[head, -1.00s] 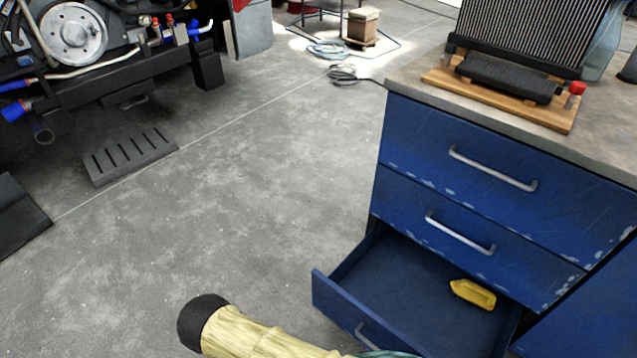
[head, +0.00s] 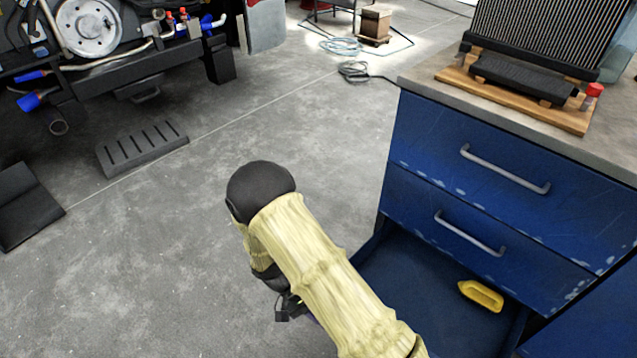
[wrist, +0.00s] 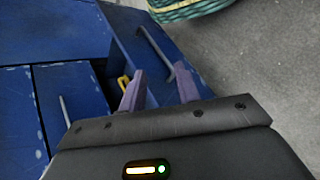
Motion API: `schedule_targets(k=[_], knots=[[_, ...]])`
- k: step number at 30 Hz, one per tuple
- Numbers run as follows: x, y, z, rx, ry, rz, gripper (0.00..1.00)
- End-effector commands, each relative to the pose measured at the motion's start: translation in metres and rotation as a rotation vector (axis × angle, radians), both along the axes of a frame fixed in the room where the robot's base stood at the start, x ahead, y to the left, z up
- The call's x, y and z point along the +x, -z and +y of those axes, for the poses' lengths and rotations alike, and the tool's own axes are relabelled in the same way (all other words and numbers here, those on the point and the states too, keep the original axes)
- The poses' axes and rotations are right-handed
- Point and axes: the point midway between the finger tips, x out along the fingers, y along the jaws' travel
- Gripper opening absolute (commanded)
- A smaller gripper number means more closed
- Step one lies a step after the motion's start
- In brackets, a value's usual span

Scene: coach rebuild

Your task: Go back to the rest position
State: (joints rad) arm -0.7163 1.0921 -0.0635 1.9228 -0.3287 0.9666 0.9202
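My gripper (wrist: 160,84) shows in the wrist view with its two purple fingers spread apart and nothing between them. It points toward the open drawer (wrist: 150,62) from above. In the head view my sleeved arm stands in front of the drawer (head: 415,272) and hides its front and left part. The gripper's fingers cannot be made out in the head view.
The blue cabinet has two closed drawers (head: 490,185) above the open one. A yellow object (head: 481,296) lies in the open drawer. A radiator (head: 540,40) stands on the worktop. Bare concrete floor (head: 250,120) lies to the left, with a slotted dark block (head: 143,148).

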Motion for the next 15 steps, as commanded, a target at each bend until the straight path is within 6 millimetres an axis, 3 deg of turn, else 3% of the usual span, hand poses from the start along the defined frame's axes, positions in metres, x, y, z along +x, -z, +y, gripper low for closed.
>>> schedule_targets(k=[15], knots=[[0.030,-0.094,-0.033,0.410,0.087,-0.096,0.32]])
